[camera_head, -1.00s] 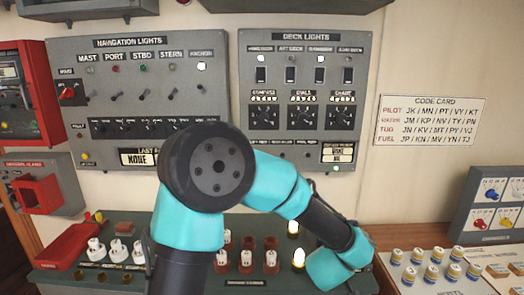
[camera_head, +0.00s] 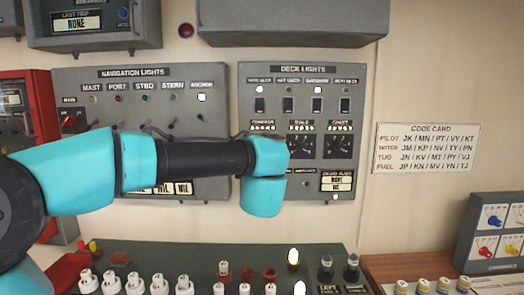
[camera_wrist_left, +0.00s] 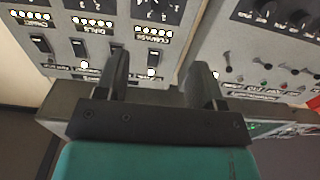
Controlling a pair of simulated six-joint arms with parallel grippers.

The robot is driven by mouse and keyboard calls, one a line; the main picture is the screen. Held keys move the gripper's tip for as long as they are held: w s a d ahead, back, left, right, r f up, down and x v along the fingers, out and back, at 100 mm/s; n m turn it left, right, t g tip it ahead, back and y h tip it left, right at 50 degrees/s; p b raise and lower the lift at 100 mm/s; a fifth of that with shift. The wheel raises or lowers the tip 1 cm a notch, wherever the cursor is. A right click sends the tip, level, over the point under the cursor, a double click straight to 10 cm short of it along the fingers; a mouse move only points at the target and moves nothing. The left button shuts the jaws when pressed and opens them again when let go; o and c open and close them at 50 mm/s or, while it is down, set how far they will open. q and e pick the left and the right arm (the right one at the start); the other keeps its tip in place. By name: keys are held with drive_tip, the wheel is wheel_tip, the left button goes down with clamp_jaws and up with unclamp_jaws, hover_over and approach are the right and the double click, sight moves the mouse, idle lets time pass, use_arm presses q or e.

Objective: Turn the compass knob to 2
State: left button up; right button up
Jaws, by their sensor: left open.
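The compass knob (camera_wrist_left: 156,8) is a dark dial at the top edge of the left wrist view, cut off by the frame. The picture there is upside down, with its COMPASS label and a white-lit switch below it. In the head view my arm hides the knob; only its COMPASS label (camera_head: 263,125) shows on the deck lights panel (camera_head: 362,95). My left gripper (camera_wrist_left: 160,62) is open and empty, its two dark fingers apart in front of the panel near the compass switch. The knob's pointer setting cannot be read. My right gripper is not in view.
The DIALS knob (camera_head: 301,146) and CHART knob (camera_head: 338,146) sit to the right of the compass column. The navigation lights panel (camera_head: 215,85) is left. A code card (camera_head: 425,147) hangs on the wall. A console with several plugs (camera_head: 180,282) lies below.

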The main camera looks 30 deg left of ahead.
use_arm(q)
drive_tip(key=x, duration=1.7)
drive_tip(key=shift+w, duration=0.2)
drive_tip(key=c, duration=0.9)
